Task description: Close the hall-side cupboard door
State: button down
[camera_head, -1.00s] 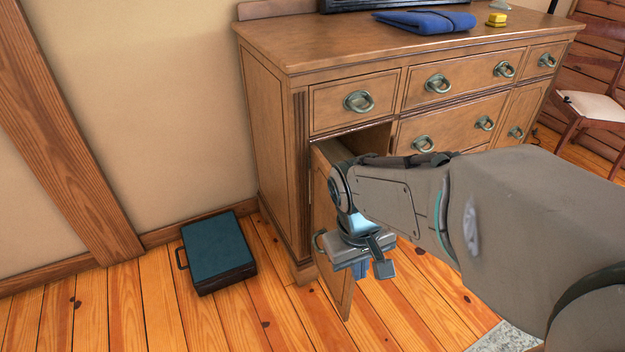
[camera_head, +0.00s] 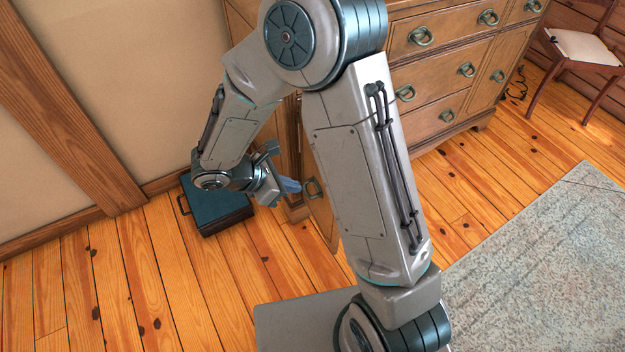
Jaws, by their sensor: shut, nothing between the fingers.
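The hall-side cupboard door (camera_head: 321,214) is at the left end of the wooden dresser. It stands open, swung out from the front, with its lower part and ring handle (camera_head: 313,188) showing. My arm hides its upper part and most of the cupboard opening. My gripper (camera_head: 290,186) is shut and empty. It is just left of the door, on the handle side, with its fingertips pointing right towards the handle. I cannot tell whether it touches the door.
A dark teal case (camera_head: 213,207) lies on the floor by the wall, behind and below my gripper. The dresser's other drawers (camera_head: 432,72) are shut. A grey rug (camera_head: 560,260) lies at right and a chair (camera_head: 580,50) stands at far right. Floor in front is clear.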

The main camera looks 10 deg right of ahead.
jog(key=d+r+b+x, duration=0.2)
jog(key=x, duration=1)
jog(key=shift+w, duration=0.25)
jog(key=shift+d, duration=0.1)
